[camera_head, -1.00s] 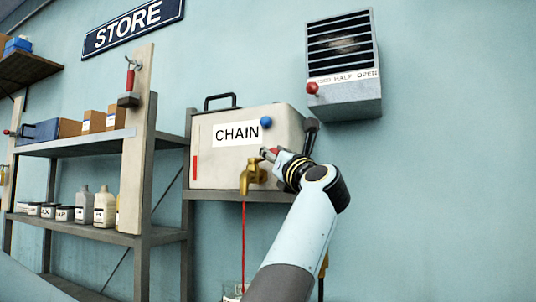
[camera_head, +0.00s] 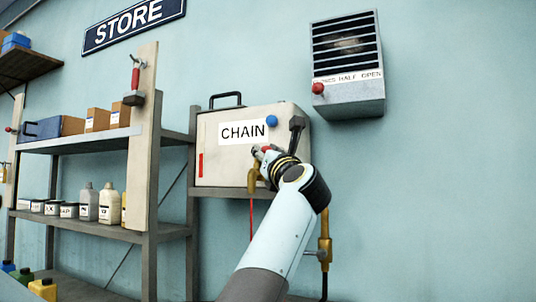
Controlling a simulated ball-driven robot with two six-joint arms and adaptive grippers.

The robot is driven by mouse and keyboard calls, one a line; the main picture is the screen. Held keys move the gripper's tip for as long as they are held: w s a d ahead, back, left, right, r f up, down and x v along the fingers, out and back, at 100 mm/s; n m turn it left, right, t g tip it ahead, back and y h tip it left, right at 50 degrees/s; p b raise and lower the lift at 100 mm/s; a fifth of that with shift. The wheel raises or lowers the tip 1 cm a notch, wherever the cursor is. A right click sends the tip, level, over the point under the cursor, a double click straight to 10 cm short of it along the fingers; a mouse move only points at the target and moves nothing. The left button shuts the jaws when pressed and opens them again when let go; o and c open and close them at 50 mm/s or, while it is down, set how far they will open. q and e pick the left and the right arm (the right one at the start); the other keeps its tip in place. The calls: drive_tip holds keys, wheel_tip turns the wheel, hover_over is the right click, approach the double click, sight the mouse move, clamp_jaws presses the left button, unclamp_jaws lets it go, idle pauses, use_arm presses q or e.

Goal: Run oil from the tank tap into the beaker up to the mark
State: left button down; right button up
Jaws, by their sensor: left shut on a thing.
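The cream tank (camera_head: 228,168) labelled CHAIN sits on a shelf, with a black carry handle, a blue knob and a red strip on its front. Its brass tap (camera_head: 253,178) is at the lower front, partly hidden by my arm. A thin red stream (camera_head: 251,218) hangs below the tap and passes out of sight behind my arm. My left gripper (camera_head: 261,152) is shut at the top of the tap, on its handle, which it mostly hides. The beaker and its mark are not visible. My right gripper is not in view.
A shelf rack (camera_head: 150,237) with bottles, cartons and small tubs stands at the left. A grey wall vent (camera_head: 348,70) with a red knob is at the upper right. A brass fitting (camera_head: 325,250) is right of my arm. The right wall is clear.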

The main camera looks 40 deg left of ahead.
use_arm(q)
drive_tip(key=shift+f, duration=0.35)
drive_tip(key=c, duration=1.5)
unclamp_jaws()
drive_tip(key=shift+o, duration=1.2)
drive_tip(key=shift+s, duration=0.1)
drive_tip(key=shift+o, duration=0.2)
drive_tip(key=shift+s+r, duration=0.15)
drive_tip(key=shift+r, duration=0.05)
drive_tip(key=shift+d, duration=0.1)
drive_tip(key=v, duration=0.7)
drive_tip(key=shift+s, duration=0.1)
